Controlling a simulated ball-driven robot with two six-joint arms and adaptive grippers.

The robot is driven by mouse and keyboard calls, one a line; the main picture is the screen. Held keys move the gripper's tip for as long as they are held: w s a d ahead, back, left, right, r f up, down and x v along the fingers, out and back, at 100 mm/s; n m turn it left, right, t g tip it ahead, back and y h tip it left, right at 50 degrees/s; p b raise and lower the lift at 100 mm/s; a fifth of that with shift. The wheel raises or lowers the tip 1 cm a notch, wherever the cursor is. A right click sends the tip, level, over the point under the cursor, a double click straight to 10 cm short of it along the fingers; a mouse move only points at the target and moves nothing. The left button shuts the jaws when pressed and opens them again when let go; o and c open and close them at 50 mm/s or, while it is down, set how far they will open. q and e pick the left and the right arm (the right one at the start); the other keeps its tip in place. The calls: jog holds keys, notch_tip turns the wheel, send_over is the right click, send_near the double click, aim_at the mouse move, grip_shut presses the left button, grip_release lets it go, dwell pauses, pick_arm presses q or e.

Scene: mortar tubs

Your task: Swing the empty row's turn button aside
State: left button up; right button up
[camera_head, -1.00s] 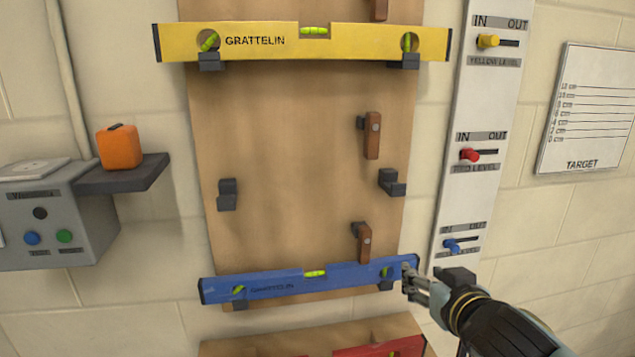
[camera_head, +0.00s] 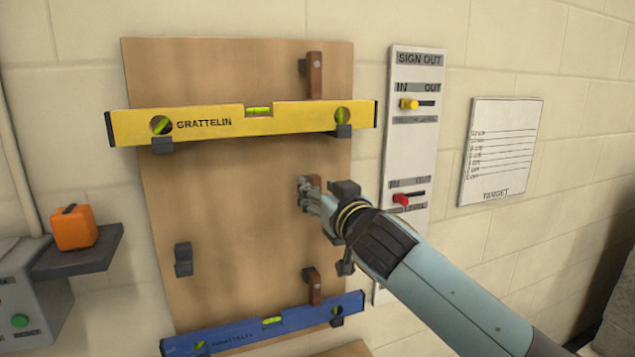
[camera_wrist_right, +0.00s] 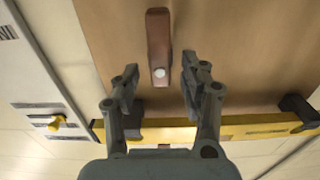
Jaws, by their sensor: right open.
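The empty row's turn button (camera_head: 303,184) is a brown wooden bar on the board (camera_head: 230,215), partly hidden behind my right gripper (camera_head: 314,198) in the head view. In the right wrist view the button (camera_wrist_right: 158,30) hangs lengthwise with a pale screw head near its lower end. My right gripper (camera_wrist_right: 160,70) is open there, one finger on each side of the screw end. I cannot tell whether a finger touches it. The empty row's brackets, left (camera_head: 183,260) and right (camera_head: 345,264), hold nothing. My left gripper is not in view.
The yellow level (camera_head: 210,124) rests above and the blue level (camera_head: 240,330) below, with upright turn buttons (camera_head: 315,75) and (camera_head: 313,286). A sign-out panel (camera_head: 418,140) with sliders and a target sheet (camera_head: 500,150) are to the right. An orange case (camera_head: 73,228) sits on a left shelf.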

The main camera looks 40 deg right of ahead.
jog(key=shift+w+d, duration=0.1)
jog(key=shift+w, duration=0.5)
grip_shut()
jog(key=shift+d+f+m+b, duration=0.1)
jog(key=shift+f+m+b, duration=0.05)
jog(key=shift+m+b, duration=7.4)
jog(key=m+p, duration=0.2)
jog(key=m, duration=0.1)
